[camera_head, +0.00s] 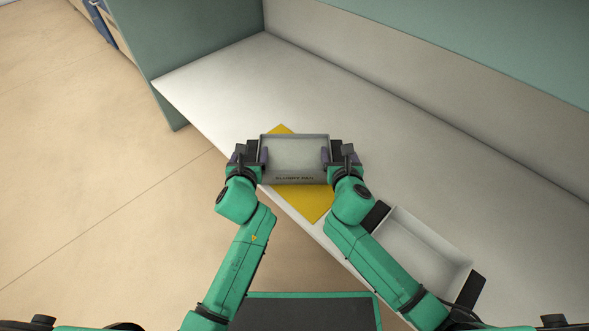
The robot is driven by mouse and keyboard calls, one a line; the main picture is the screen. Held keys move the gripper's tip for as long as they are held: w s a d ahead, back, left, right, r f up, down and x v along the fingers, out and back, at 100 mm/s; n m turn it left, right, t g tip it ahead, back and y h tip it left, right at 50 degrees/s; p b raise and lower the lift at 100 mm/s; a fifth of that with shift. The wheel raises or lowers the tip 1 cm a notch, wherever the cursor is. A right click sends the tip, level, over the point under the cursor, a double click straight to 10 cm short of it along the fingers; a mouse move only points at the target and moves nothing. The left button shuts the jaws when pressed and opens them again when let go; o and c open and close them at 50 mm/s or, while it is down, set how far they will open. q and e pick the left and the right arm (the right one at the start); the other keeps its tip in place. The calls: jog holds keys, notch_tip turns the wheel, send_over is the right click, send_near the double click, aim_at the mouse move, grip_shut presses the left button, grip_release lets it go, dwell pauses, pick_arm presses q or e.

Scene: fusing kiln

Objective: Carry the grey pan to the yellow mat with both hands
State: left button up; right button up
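The grey pan (297,157) is a shallow rectangular tray with dark lettering on its near wall. It is over the yellow mat (308,203), whose corners show beyond and in front of it. I cannot tell whether the pan touches the mat. My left gripper (250,156) is at the pan's left end, its fingers on either side of a dark handle there. My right gripper (341,156) is at the right end in the same way. Both appear shut on the pan's handles. The pan looks empty, and the middle of the mat is hidden under it.
A second pale tray (418,246) with black end handles sits on the white counter (400,165) at the lower right, beside my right arm. A wall runs along the back and a green panel (205,60) stands at the left. The counter behind the pan is clear.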

pick_arm(q)
jog(key=shift+d+r, duration=0.1)
pick_arm(e)
jog(key=shift+r, duration=0.1)
pick_arm(q)
jog(key=v, duration=1.2)
pick_arm(e)
jog(key=v, duration=1.2)
jog(key=shift+s, duration=0.1)
